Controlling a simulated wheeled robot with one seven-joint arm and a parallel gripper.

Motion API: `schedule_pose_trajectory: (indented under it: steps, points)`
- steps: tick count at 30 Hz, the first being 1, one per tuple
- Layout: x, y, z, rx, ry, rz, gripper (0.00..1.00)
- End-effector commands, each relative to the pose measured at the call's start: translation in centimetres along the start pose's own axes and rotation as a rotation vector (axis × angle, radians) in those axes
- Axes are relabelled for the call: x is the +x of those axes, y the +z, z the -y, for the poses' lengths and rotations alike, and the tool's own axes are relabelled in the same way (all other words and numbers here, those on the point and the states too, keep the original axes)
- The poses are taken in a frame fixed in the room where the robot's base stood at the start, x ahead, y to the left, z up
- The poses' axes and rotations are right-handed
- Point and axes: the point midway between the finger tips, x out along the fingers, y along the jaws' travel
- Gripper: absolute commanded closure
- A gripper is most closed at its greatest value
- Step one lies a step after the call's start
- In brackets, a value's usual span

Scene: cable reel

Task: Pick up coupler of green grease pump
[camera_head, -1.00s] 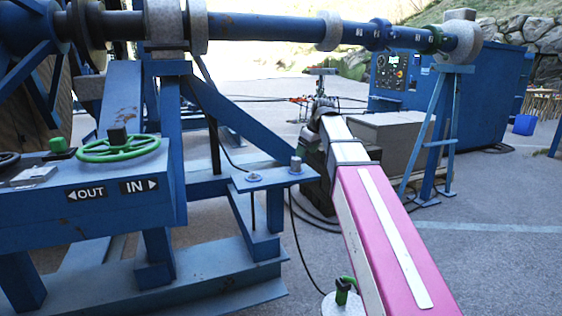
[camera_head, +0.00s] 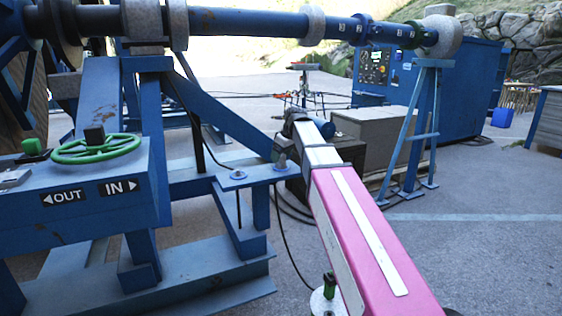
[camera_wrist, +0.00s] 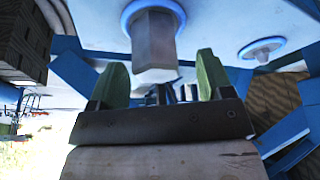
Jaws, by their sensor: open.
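The green grease pump (camera_head: 328,288) stands on the ground at the bottom of the head view, partly behind my arm, a pale round base with a green top. A dark hose (camera_head: 290,245) runs from it up toward the blue bracket. In the wrist view my gripper (camera_wrist: 163,72) is open, green fingers apart. A grey hexagonal metal piece (camera_wrist: 155,45) with a blue ring appears close ahead, in line with the gap, apparently not held.
The blue bracket (camera_head: 262,176) and frame are beside my arm. A green handwheel (camera_head: 97,149) tops the control box at left. A blue stand (camera_head: 412,130), a grey box (camera_head: 375,140) and a blue cabinet (camera_head: 450,85) lie beyond. Ground at right is open.

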Motion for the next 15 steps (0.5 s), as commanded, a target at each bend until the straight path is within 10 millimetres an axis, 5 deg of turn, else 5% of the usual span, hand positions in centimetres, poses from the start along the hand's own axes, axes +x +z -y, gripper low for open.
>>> schedule_pose_trajectory:
  steps: [6,14,15]
  points:
    - [2.9,0.1,-0.2,0.000,-0.001,0.001,0.27]
    - [3.3,0.1,-0.2,0.000,0.000,0.000,0.27]
    - [3.3,0.1,-0.2,0.000,0.000,0.000,0.37]
